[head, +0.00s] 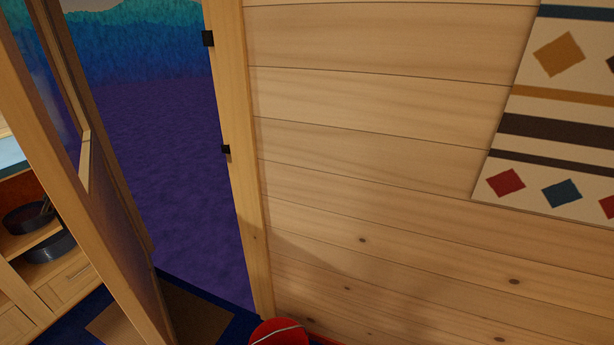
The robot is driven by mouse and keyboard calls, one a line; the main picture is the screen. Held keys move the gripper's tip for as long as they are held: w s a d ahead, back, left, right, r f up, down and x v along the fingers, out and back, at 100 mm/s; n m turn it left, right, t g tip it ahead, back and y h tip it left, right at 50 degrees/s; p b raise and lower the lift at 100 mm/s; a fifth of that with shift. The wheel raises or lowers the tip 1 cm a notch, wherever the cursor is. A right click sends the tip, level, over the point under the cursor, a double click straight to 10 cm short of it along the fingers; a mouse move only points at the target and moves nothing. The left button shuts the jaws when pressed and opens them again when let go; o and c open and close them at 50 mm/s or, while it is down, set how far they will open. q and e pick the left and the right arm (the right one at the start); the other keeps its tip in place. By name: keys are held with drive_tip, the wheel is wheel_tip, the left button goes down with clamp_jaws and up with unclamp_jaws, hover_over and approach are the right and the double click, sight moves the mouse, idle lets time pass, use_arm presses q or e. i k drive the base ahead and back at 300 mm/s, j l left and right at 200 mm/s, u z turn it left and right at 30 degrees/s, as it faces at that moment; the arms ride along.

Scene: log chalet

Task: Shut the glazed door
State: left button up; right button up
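The glazed door (75,205) stands at the left of the head view, wood-framed with a glass pane (45,75) in its upper part. It is seen at a steep slant and stands open, with a gap between it and the wooden door post (240,170). The post carries two small black metal fittings. Purple ground and a blue-green backdrop show through the opening. The door's handle cannot be made out. Neither of my grippers is in view.
A log wall (380,130) with a patterned hanging (555,110) fills the right. A red round object (278,333) lies at the wall's foot by the post. A brown mat (198,318) lies by the door. A shelf unit (20,265) with dark pans stands at far left.

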sight(43, 106)
drive_tip(key=j+u, duration=0.15)
drive_tip(key=j, duration=0.3)
drive_tip(key=j+u, duration=0.15)
drive_tip(key=j, duration=0.3)
drive_tip(key=i+j+u, duration=0.15)
drive_tip(key=j, duration=0.3)
drive_tip(key=j+u, duration=0.15)
drive_tip(key=j, duration=0.3)
drive_tip(key=i+j+u, duration=0.2)
drive_tip(key=j, duration=0.2)
